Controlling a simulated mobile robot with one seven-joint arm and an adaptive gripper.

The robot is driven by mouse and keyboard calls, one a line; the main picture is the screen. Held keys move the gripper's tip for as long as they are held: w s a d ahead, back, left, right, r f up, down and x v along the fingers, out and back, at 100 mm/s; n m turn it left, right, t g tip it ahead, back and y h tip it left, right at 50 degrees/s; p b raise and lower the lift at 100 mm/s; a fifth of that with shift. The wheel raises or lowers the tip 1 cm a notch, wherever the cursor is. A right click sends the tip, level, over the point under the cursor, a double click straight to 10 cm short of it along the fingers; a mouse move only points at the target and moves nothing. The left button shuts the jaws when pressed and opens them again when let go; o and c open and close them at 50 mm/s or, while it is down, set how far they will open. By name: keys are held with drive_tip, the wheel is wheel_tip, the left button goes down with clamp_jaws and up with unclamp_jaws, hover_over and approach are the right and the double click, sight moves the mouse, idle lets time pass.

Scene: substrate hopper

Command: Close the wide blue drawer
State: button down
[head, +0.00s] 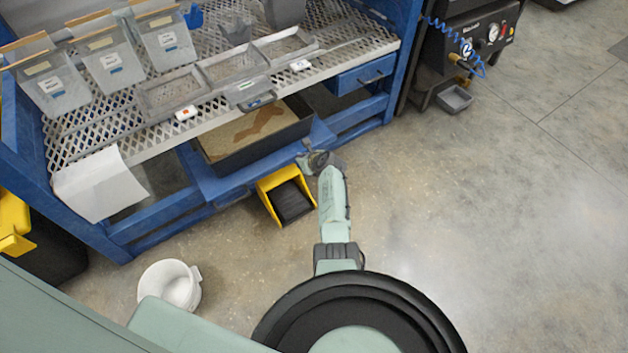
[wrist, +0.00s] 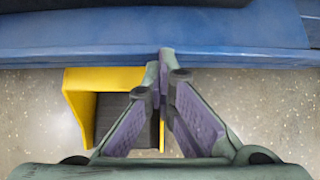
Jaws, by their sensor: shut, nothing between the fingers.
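The wide blue drawer (head: 230,182) stands pulled out under the mesh bench. Its dark interior, with brown material on the bottom, is visible behind the blue front. In the wrist view the blue drawer front (wrist: 85,42) crosses the top of the picture. My gripper (head: 307,160) is at the right part of that front, on its outer side. My gripper's fingertips (wrist: 165,56) are together, empty, and overlap the lower edge of the blue front. I cannot tell whether they touch it.
A yellow scoop-like bin (head: 270,183) sits on the floor just left of my gripper. A white bucket (head: 168,284) stands lower left. A smaller blue drawer (head: 362,76) is at the right under the mesh bench (head: 150,140). The floor to the right is clear.

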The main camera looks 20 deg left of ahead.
sight(288, 145)
drive_tip(key=w+a+b, duration=0.1)
drive_tip(key=a, duration=0.1)
drive_tip(key=w+a+b, duration=0.1)
drive_tip(key=b, duration=0.1)
drive_tip(key=w+a+b, duration=0.1)
drive_tip(key=w+a, duration=0.1)
drive_tip(key=shift+a+f, duration=0.3)
drive_tip(key=shift+a, duration=0.05)
drive_tip(key=shift+w+a+r+b, duration=0.1)
drive_tip(key=shift+w+a+b, duration=0.2)
drive_tip(key=shift+b, duration=0.1)
drive_tip(key=shift+r, duration=0.1)
drive_tip(key=shift+w, duration=0.1)
drive_tip(key=shift+r, duration=0.1)
